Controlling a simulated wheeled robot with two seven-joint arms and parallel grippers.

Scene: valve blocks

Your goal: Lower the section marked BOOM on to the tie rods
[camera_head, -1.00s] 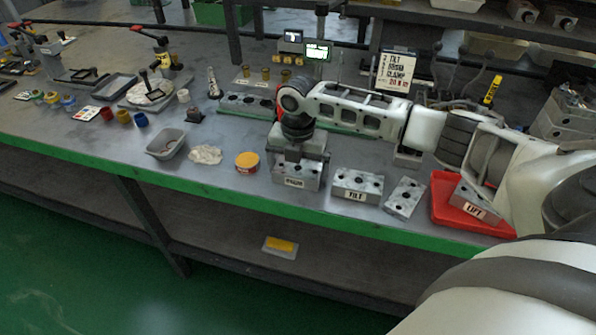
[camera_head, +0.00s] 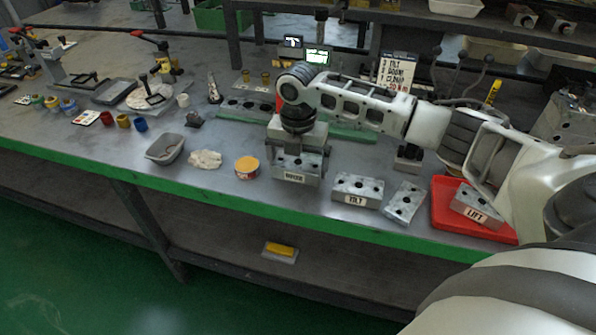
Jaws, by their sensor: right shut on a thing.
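The section marked BOOM (camera_head: 290,178), a grey metal block whose label is small and blurred, is near the front of the bench. My right gripper (camera_head: 297,158) points down and is shut on it; its jaws cover much of the block's upper part. I cannot tell how far its underside is from the bench. Behind it, a grey block with dark holes (camera_head: 245,103) sits on a green-edged plate (camera_head: 350,135), partly hidden by my right arm. I cannot make out the tie rods. My left gripper is not in view.
The TILT block (camera_head: 357,188) and an unlabelled block (camera_head: 404,203) stand to the right. The LIFT block (camera_head: 474,205) is in a red tray (camera_head: 440,215). A yellow tub (camera_head: 247,168), a rag (camera_head: 205,159) and a grey bowl (camera_head: 165,150) are left. An order card (camera_head: 396,70) stands behind.

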